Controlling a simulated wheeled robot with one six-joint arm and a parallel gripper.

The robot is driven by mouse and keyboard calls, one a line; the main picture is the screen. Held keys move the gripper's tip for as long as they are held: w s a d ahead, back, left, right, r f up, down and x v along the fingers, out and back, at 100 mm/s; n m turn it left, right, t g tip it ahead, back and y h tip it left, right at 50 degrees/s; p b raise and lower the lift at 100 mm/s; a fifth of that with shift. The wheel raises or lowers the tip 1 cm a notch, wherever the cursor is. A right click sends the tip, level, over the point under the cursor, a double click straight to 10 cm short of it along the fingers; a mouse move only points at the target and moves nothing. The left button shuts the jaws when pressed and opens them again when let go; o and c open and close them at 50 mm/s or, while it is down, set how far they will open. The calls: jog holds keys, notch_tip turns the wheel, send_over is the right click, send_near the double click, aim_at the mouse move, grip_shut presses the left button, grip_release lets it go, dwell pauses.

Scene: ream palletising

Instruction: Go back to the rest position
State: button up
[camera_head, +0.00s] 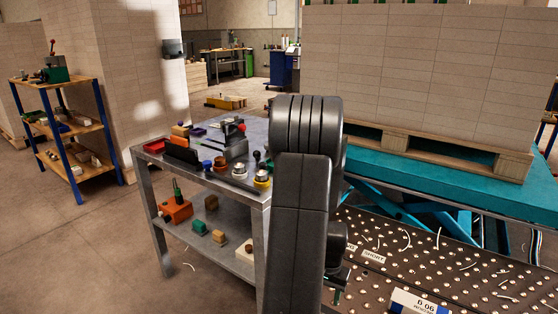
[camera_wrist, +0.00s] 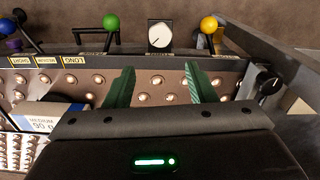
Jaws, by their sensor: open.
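My gripper (camera_wrist: 158,80) shows in the wrist view as two green fingers spread apart with nothing between them. They stand over the ball-studded surface (camera_wrist: 150,98). In the head view my dark arm rises in the middle and hides most of the gripper. A white and blue ream pack marked "MEDIUM" and "90" (camera_wrist: 52,115) lies left of the fingers, apart from them, partly hidden by my gripper body. In the head view a pack (camera_head: 415,303) shows at the bottom edge, on the ball-studded table (camera_head: 450,272).
A stack of large paper blocks (camera_head: 430,65) stands on a wooden pallet (camera_head: 440,150) over a teal lift table (camera_head: 480,186). A metal bench (camera_head: 262,195) with tools stands left of my arm. Green (camera_wrist: 110,22) and yellow (camera_wrist: 208,25) knobs and a dial (camera_wrist: 160,34) line the table's edge.

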jog(key=shift+f+n+b, duration=0.7)
jog(key=shift+f+n, duration=1.6)
jog(key=shift+f, duration=0.3)
jog(key=shift+a, duration=0.1)
